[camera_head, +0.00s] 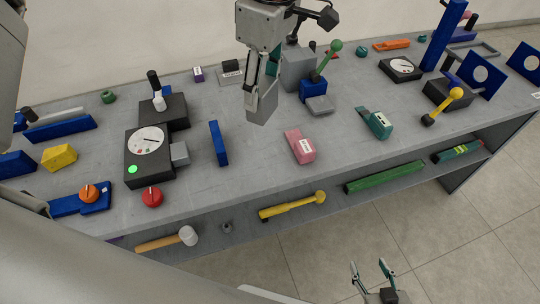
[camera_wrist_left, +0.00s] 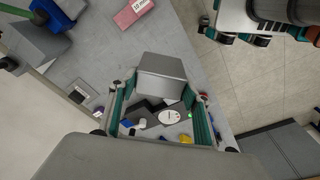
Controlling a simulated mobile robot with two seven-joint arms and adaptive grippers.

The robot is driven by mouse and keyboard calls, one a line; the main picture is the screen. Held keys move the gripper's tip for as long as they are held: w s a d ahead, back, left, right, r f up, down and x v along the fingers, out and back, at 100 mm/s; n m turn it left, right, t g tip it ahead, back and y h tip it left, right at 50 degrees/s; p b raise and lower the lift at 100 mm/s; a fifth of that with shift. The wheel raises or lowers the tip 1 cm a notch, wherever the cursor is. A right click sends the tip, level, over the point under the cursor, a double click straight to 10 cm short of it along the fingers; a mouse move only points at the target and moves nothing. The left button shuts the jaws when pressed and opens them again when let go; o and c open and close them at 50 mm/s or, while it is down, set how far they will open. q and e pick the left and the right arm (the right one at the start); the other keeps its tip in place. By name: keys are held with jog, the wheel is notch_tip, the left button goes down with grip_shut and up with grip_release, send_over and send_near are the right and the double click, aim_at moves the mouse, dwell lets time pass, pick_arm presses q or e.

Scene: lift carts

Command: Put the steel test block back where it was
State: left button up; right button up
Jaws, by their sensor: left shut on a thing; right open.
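My left gripper (camera_head: 260,92) is shut on a grey steel block (camera_head: 262,108) and holds it above the middle of the bench. The block is tilted in the head view. In the left wrist view the block (camera_wrist_left: 162,72) sits between the two fingertips (camera_wrist_left: 162,100). I cannot tell where the block stood before. My right gripper (camera_head: 374,272) is open and empty, low in front of the bench above the floor.
A pink block (camera_head: 299,147), teal tool (camera_head: 374,122) and blue clamp (camera_head: 312,92) with a green knob stand right. The bench (camera_head: 255,165) is bare between them.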

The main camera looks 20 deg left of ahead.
aim_at(268, 113)
pick_arm(q)
jog(key=shift+f+b, duration=0.5)
jog(key=shift+f, duration=8.6)
jog(key=shift+f, duration=0.1)
jog(key=o, duration=1.6)
jog(key=shift+f, duration=0.1)
jog(key=shift+o, duration=0.2)
jog(key=shift+r, duration=0.35)
jog(key=r, duration=0.4)
jog(key=d+r, duration=0.1)
jog(key=r, duration=0.6)
jog(key=shift+s+d+r, duration=0.15)
jog(key=shift+r, duration=0.15)
